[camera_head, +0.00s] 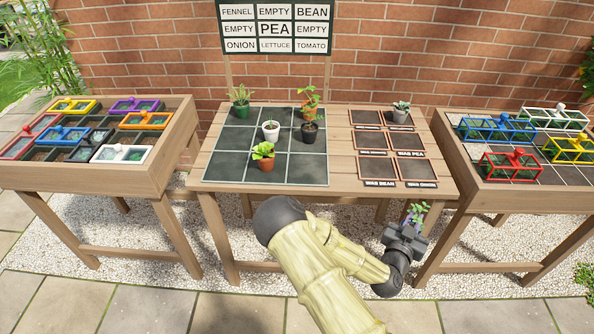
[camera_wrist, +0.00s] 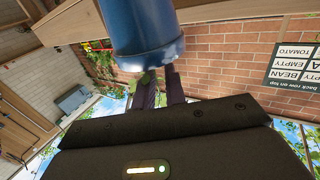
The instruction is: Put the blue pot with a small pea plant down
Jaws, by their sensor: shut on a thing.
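My gripper (camera_head: 408,236) is held in front of the table's right front corner, off the table top. It is shut on the blue pot (camera_wrist: 145,30), which fills the top middle of the wrist view. In the head view the pot is mostly hidden by the gripper; the small green plant (camera_head: 417,212) with a purple tint shows above it. The table (camera_head: 340,145) carries a dark grid mat (camera_head: 230,140) of three by three squares. A board (camera_head: 277,30) behind it reads PEA at its centre. A white pot (camera_head: 271,131) stands on the mat's middle square.
Also on the mat stand a green pot (camera_head: 241,110), a dark pot (camera_head: 309,132), an orange-red pot (camera_head: 308,112) behind it and a terracotta pot (camera_head: 265,163). Labelled tiles (camera_head: 373,167) lie at right, one under a grey pot (camera_head: 401,116). Side tables hold coloured-frame boxes (camera_head: 145,120).

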